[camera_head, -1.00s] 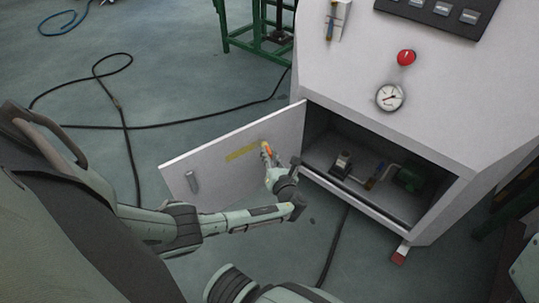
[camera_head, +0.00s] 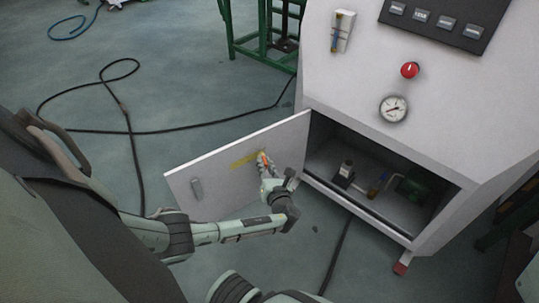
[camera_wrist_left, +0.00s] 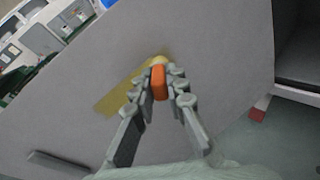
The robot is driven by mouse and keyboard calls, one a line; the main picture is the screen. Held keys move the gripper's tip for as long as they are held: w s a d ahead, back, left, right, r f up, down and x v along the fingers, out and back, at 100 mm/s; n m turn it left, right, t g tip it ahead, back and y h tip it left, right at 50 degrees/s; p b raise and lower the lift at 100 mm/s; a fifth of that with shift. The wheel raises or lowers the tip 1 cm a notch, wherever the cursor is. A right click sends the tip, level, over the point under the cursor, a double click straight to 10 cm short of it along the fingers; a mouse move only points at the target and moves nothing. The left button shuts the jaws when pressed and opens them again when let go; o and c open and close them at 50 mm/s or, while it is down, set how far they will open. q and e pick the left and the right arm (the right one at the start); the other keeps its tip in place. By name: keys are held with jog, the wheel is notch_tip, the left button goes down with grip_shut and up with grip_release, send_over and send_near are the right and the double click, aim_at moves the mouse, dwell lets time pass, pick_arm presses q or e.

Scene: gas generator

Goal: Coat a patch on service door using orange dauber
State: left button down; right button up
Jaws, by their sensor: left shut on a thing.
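The service door (camera_head: 215,178) of the grey cabinet stands open, its inner face toward me, with a handle near its left edge. A yellow patch (camera_head: 240,163) marks the door's upper middle; it also shows in the left wrist view (camera_wrist_left: 117,98). My left gripper (camera_head: 266,163) is shut on the orange dauber (camera_wrist_left: 158,82), whose pale yellow tip (camera_wrist_left: 159,61) is at the door face at the patch's right end. Exact contact is hard to tell. The fingers hide part of the dauber. My right gripper is not in view.
The cabinet opening (camera_head: 375,175) right of the door holds a small motor and pipes. A gauge (camera_head: 394,109) and red button (camera_head: 410,70) are above it. A black cable (camera_head: 190,130) lies on the floor behind the door.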

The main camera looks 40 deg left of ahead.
pick_arm(q)
jog(key=w+b, duration=0.1)
jog(key=w, duration=0.1)
jog(key=shift+w+d+b, duration=0.3)
jog(key=shift+d+b, duration=0.1)
dwell(0.4)
jog(key=s+d+p, duration=0.1)
jog(key=s+d, duration=0.1)
jog(key=d, duration=0.3)
jog(key=shift+d, duration=0.35)
dwell(0.3)
jog(key=d, duration=0.1)
jog(key=s+d, duration=0.1)
jog(key=shift+d, duration=0.4)
